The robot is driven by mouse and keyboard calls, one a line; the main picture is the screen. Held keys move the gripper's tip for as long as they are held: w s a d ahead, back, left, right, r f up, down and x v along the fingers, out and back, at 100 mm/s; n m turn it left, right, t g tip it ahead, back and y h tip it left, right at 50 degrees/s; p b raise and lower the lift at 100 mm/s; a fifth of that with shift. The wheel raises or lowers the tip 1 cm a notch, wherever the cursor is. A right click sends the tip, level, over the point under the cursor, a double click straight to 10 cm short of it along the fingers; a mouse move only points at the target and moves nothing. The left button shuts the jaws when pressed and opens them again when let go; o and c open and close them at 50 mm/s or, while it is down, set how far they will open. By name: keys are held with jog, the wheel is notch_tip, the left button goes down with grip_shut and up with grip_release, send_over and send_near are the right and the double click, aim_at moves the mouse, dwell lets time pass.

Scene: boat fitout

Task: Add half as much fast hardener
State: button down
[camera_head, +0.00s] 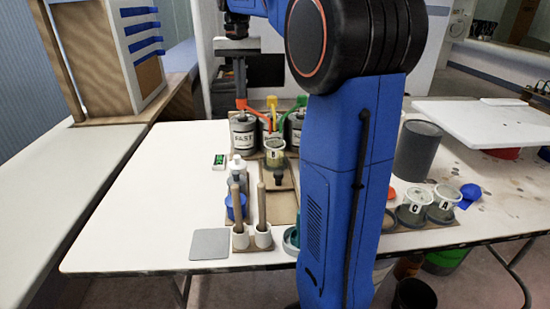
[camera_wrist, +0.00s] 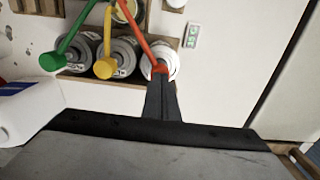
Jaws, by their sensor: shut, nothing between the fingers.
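The can marked FAST (camera_head: 243,137) stands at the left of a row of cans on the table. A red pump (camera_head: 240,104) tops it, its spout slanting toward a labelled cup (camera_head: 274,152) in front of the row. In the wrist view the red pump (camera_wrist: 160,68) sits just beyond my fingertips, and the cup (camera_wrist: 127,12) is cut by the top edge. My gripper (camera_head: 240,96) is shut and empty, pointing down right at the red pump head; my fingers (camera_wrist: 161,84) hide part of its can. I cannot tell whether they touch it.
Yellow (camera_head: 271,101) and green (camera_head: 302,101) pumps stand to the right. A small green display (camera_head: 219,160) lies left of the cans. Sticks (camera_head: 261,205) stand in white holders in front. Cups marked C (camera_head: 414,207) and A (camera_head: 444,202) are at right. The table's left is clear.

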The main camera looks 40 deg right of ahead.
jog(key=shift+f, duration=1.15)
jog(key=shift+r, duration=1.8)
jog(key=shift+f, duration=0.15)
